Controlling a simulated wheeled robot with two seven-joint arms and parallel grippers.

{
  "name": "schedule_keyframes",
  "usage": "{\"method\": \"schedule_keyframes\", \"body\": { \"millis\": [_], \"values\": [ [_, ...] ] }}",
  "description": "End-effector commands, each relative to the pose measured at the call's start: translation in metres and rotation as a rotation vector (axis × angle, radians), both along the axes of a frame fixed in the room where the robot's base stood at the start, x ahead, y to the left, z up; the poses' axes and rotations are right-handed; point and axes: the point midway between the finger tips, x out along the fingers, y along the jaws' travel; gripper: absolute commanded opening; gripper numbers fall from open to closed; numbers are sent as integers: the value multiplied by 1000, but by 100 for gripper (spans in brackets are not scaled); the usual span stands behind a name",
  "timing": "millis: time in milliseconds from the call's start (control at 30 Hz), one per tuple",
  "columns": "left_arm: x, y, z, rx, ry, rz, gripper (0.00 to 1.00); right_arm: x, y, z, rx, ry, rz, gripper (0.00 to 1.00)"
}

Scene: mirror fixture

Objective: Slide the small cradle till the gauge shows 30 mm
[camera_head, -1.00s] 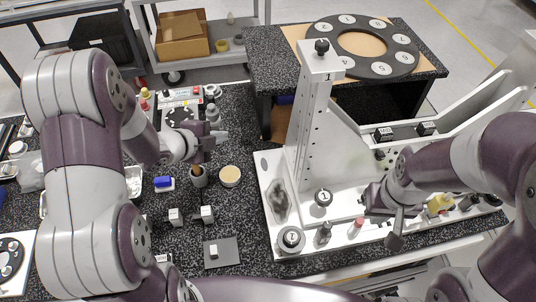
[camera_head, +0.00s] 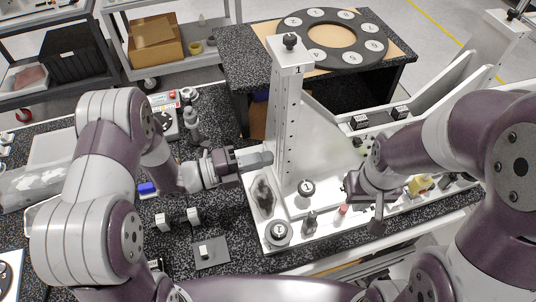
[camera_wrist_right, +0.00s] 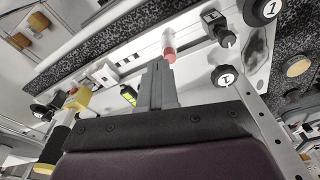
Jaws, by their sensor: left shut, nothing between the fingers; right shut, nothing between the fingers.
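The white fixture (camera_head: 288,120) stands on the table with a tall holed upright. Two small dark labelled blocks, one on the left (camera_head: 360,122) and one on the right (camera_head: 399,112), sit along its ledge; I cannot tell whether either is the small cradle. A small yellow-green display (camera_wrist_right: 129,95), possibly the gauge, shows in the right wrist view; its reading is too small to make out. My left gripper (camera_head: 264,157) is shut and empty, close to the upright's left side. My right gripper (camera_head: 376,222) is shut and empty, above the fixture's base; its fingers (camera_wrist_right: 158,75) point towards a red-tipped pin (camera_wrist_right: 169,54).
Black knobs marked 1, one upper (camera_head: 306,188) and one lower (camera_head: 278,233), and a red-topped pin (camera_head: 343,209) stand on the base. A yellow part (camera_head: 419,186) lies right of my right gripper. A numbered black ring (camera_head: 332,36) rests behind. Small blocks (camera_head: 193,215) stand at the left.

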Motion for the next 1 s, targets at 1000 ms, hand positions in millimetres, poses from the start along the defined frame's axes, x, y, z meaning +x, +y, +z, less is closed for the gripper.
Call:
{"method": "schedule_keyframes", "body": {
  "millis": [1000],
  "values": [
    [10, -29, 0, 0, 0, 1, 0, 0, 0, -11, 0, 0, 0, 0]
  ]
}}
